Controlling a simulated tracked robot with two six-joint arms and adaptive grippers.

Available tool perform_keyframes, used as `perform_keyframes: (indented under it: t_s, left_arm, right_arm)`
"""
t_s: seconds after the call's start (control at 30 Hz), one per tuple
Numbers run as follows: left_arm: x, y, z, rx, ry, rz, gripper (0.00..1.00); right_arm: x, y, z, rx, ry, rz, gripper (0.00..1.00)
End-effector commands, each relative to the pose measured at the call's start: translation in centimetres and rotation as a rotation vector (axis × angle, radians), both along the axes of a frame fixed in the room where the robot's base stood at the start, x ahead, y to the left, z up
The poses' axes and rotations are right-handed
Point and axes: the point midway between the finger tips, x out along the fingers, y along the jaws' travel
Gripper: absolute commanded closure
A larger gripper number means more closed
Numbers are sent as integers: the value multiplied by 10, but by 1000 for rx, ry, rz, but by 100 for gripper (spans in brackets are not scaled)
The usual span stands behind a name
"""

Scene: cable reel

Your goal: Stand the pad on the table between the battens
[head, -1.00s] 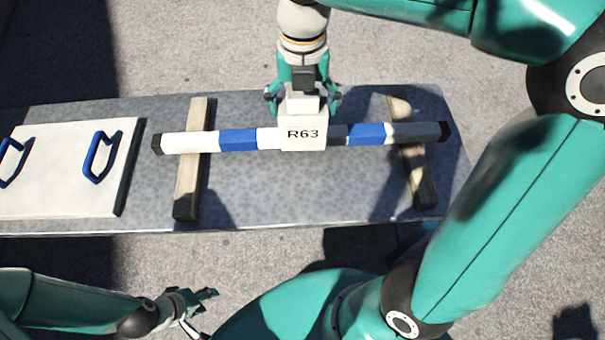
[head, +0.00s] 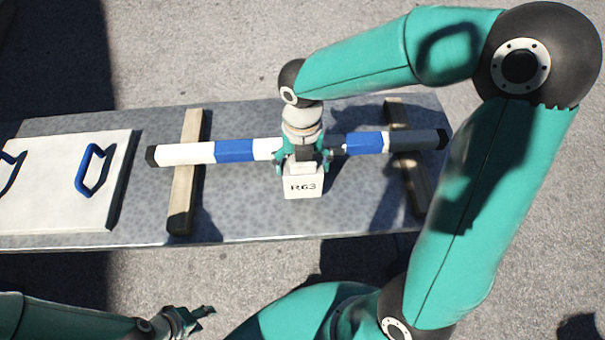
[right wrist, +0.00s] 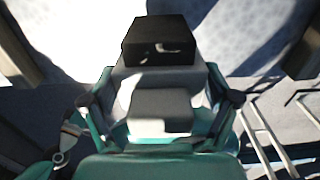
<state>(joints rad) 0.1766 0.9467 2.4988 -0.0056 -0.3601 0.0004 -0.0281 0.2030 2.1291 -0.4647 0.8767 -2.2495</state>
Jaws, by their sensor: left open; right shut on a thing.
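The white block marked R63 (head: 303,187), which looks to be the pad, is held in my right gripper (head: 302,160). That gripper is shut on it and points down over the table's middle. The block also shows in the right wrist view (right wrist: 160,105), with a black part at its end. In the head view it is between the left batten (head: 184,185) and the right batten (head: 414,185); I cannot tell whether it touches the table (head: 250,222). My left gripper (head: 205,313) is open and empty, off the near table edge.
A white and blue bar (head: 190,154) with black ends lies across both battens, just behind the block and partly hidden by my right gripper. A white board (head: 60,190) with blue handles lies on the table's left end.

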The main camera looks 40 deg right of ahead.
Motion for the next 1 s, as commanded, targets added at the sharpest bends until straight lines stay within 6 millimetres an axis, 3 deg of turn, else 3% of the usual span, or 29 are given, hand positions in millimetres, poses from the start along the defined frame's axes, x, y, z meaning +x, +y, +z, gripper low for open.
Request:
perform_keyframes:
  t_s: [0.33, 0.77, 0.8, 0.87, 1.0]
  left_arm:
    - [0, 0, -6, 0, 0, 0, 56]
    - [0, 0, -8, 0, 0, 0, 56]
    - [0, 0, -7, 0, 0, 0, 56]
    - [0, 0, -7, 0, 0, 0, 56]
    - [0, 0, -7, 0, 0, 0, 56]
  right_arm:
    - [0, 0, -38, 0, 0, -1, 83]
    - [0, 0, -44, 0, -1, -1, 83]
    - [0, 0, -44, 1, 1, 0, 8]
    - [0, 0, -44, 1, 1, 0, 0]
    - [0, 0, -44, 1, 1, 0, 0]
